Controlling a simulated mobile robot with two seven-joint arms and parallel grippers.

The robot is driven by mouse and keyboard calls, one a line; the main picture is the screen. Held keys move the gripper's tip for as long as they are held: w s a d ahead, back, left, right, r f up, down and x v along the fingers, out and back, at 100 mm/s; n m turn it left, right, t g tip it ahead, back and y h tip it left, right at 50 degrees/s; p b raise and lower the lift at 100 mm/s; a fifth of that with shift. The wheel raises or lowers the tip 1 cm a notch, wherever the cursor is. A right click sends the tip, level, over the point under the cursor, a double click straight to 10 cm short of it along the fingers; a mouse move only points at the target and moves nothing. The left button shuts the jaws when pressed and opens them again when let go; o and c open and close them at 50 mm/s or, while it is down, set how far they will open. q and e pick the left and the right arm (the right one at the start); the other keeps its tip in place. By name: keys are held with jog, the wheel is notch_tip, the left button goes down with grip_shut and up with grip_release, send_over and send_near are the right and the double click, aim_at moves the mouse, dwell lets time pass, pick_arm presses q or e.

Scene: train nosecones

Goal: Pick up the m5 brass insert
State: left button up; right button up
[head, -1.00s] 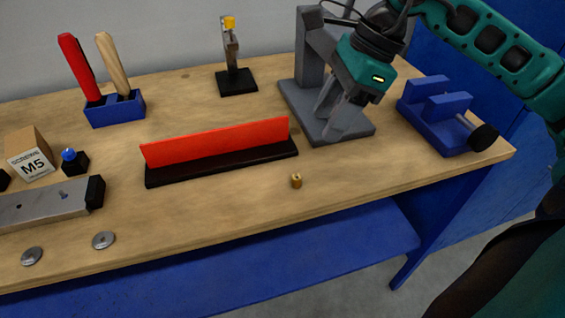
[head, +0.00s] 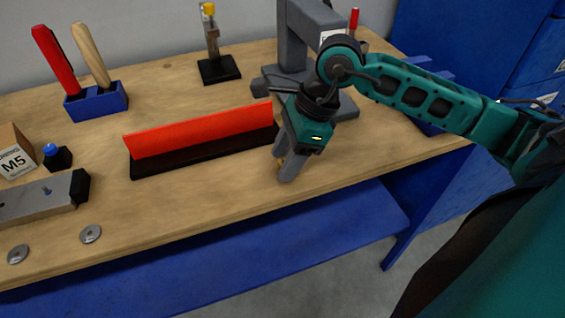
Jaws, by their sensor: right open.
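The small brass insert (head: 280,162) stands on the wooden table near its front edge, right of the red bar, in the head view. It is mostly hidden by the fingers of my right gripper (head: 284,168). My right gripper points down, with its grey fingers at the insert. It is open; whether a finger touches the insert cannot be told. My left gripper is not in view.
A red bar on a black base (head: 200,132) lies just left of my right gripper. A grey press-like stand (head: 292,45) is behind it. A blue clamp (head: 432,125) is partly hidden by my arm. Two metal washers (head: 90,234) lie front left. An M5 box (head: 14,155) stands at the left.

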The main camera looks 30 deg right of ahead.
jog(key=shift+c, duration=0.4)
grip_shut()
